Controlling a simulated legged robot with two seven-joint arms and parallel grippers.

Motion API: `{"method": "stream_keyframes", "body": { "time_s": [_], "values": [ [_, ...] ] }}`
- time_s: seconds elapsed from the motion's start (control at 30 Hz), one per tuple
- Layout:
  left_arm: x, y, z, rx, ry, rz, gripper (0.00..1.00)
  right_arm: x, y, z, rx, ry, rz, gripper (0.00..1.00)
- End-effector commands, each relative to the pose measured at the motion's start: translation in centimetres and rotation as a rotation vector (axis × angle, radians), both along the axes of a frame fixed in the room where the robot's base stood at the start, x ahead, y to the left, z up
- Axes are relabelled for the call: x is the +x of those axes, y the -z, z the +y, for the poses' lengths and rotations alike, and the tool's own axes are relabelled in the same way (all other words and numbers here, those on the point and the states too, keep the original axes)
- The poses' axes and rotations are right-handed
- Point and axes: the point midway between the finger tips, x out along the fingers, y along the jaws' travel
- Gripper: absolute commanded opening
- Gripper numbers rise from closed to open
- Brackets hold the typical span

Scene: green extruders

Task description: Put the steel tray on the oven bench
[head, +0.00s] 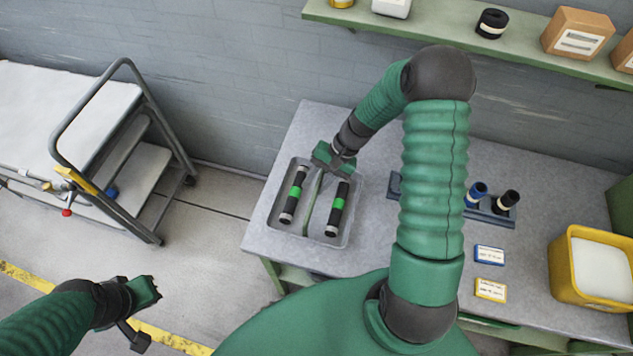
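The steel tray (342,242) lies on the grey-topped bench (375,220), near its left end. It holds two black cylinders with green bands, one on the left (294,196) and one on the right (337,210), with a thin green bar (312,205) between them. My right gripper (322,172) points down at the far part of the tray, above the bar's far end. Its fingers are small and partly hidden, so I cannot tell whether they grip anything. My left gripper (148,313) is low at the left, over the floor, away from the tray. No oven shows.
A white-topped cart (105,110) with a dark rail stands at the left. The bench also bears a dark holder (490,212) with cylinders, two labelled cards (490,272) and a yellow bin (562,275). A green shelf (440,22) with goods hangs above.

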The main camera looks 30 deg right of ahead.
Motion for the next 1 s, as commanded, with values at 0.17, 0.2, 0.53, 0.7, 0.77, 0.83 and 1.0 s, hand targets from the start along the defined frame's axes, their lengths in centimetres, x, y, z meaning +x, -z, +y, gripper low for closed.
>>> {"method": "stream_keyframes", "body": {
  "time_s": [0.17,0.2,0.53,0.7,0.77,0.83,1.0],
  "values": [
    [0.0,0.6,0.0,0.0,0.0,0.0,0.0,-0.2,-2.7,-1.9,-0.004,0.002,-0.006,0.32],
    [0.0,0.8,0.0,0.0,0.0,0.0,0.0,-0.4,-3.6,-2.5,-0.004,0.004,-0.006,0.32],
    [0.0,1.5,0.0,0.0,0.0,0.0,0.0,-1.1,-9.6,-5.6,-0.003,0.002,-0.002,0.32],
    [0.0,1.4,0.0,0.0,0.0,0.0,0.0,-2.8,-9.9,-1.9,-0.152,-0.144,0.004,0.32],
    [0.0,1.4,0.0,0.0,0.0,0.0,0.0,-4.3,-9.7,0.5,-0.276,-0.264,-0.021,0.32],
    [0.0,1.4,0.0,0.0,0.0,0.0,0.0,-6.1,-9.7,3.0,-0.415,-0.413,-0.082,0.32],
    [0.0,1.4,0.0,0.0,0.0,0.0,0.0,-8.9,-10.0,6.9,-0.594,-0.674,-0.271,0.32]
  ]
}}
